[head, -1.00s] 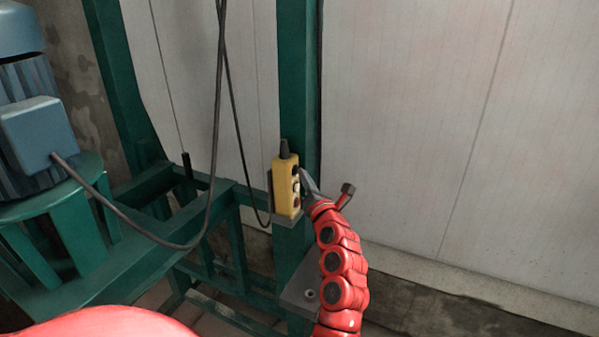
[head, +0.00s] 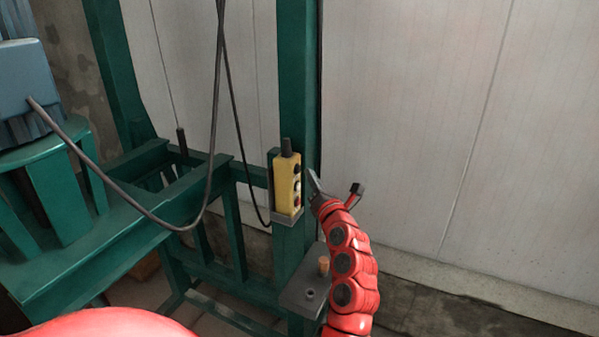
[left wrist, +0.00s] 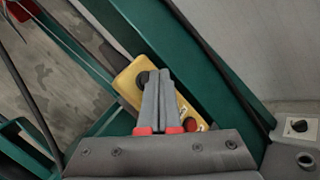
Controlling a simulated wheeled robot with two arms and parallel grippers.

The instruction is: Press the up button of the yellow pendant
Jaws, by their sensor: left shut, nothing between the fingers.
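The yellow pendant (head: 287,188) stands upright on a small grey ledge on the green post, with a column of buttons. A black button (head: 297,169) is near its top and a red one (head: 297,201) near its bottom. My left gripper (head: 313,176) is shut and empty, just right of the pendant, with a small gap beside the upper button. In the left wrist view, its closed fingers (left wrist: 158,76) overlap the pendant (left wrist: 130,82) and hide its middle. A black button (left wrist: 142,78) shows left of the fingertips and a red button (left wrist: 190,124) right of them. My right gripper is not in view.
The green post (head: 297,80) rises behind the pendant before a pale panel wall (head: 420,100). A black cable (head: 213,130) hangs left of it. A blue motor (head: 22,95) stands at left.

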